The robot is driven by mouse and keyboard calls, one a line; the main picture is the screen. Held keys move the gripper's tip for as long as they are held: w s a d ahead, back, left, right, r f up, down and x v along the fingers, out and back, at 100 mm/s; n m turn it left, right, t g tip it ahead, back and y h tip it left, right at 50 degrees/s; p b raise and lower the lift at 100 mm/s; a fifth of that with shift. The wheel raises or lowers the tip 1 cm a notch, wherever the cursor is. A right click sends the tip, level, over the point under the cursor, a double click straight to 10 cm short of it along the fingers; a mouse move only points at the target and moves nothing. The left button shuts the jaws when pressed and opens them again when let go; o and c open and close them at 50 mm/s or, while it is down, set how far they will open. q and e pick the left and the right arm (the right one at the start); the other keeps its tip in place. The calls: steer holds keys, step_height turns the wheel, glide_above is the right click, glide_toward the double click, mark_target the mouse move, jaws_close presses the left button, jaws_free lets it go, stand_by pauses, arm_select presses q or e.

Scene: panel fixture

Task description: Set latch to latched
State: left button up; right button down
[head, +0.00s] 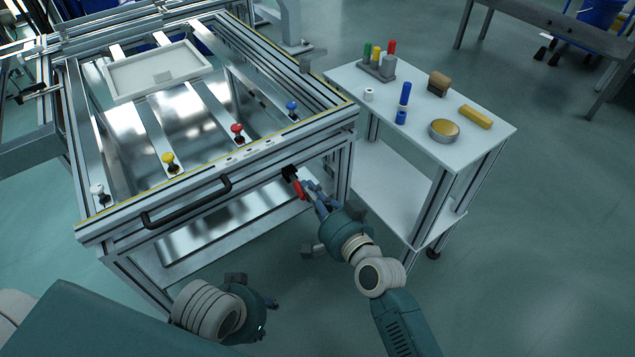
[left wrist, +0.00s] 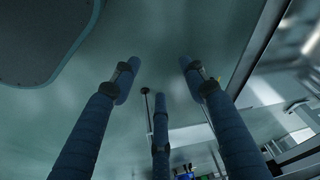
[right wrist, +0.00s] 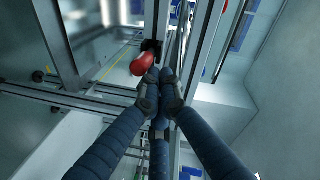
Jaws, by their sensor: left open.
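The latch (head: 298,188) has a red handle on a black mount at the front rail of the panel fixture, near its right corner. The handle hangs tilted downward. In the right wrist view the red handle (right wrist: 143,63) lies just beyond and to the left of the fingertips. My right gripper (head: 313,191) has its fingers drawn together (right wrist: 158,85), with no handle visible between them; whether the tips touch it I cannot tell. My left gripper (head: 268,303) is open and empty, low in front of the fixture; its spread fingers show in the left wrist view (left wrist: 158,85).
A black bar handle (head: 188,203) runs along the fixture front, left of the latch. White, yellow, red and blue knobs (head: 237,129) line the top. A white side table (head: 420,115) with several small items stands to the right. Open floor lies in front.

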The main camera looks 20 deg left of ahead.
steer(key=shift+s+a+f+p, duration=0.2)
steer(key=shift+s+a+p, duration=0.65)
steer(key=shift+p, duration=0.2)
arm_select(q)
step_height(320, 180, down, 10)
steer(key=shift+w+d+r, duration=0.25)
steer(key=shift+w, duration=0.1)
arm_select(e)
steer(key=shift+s+a+f, duration=0.1)
steer(key=shift+s+a, duration=0.1)
steer(key=shift+s, duration=0.05)
arm_select(q)
steer(key=shift+w, duration=0.1)
steer(key=shift+r, duration=0.1)
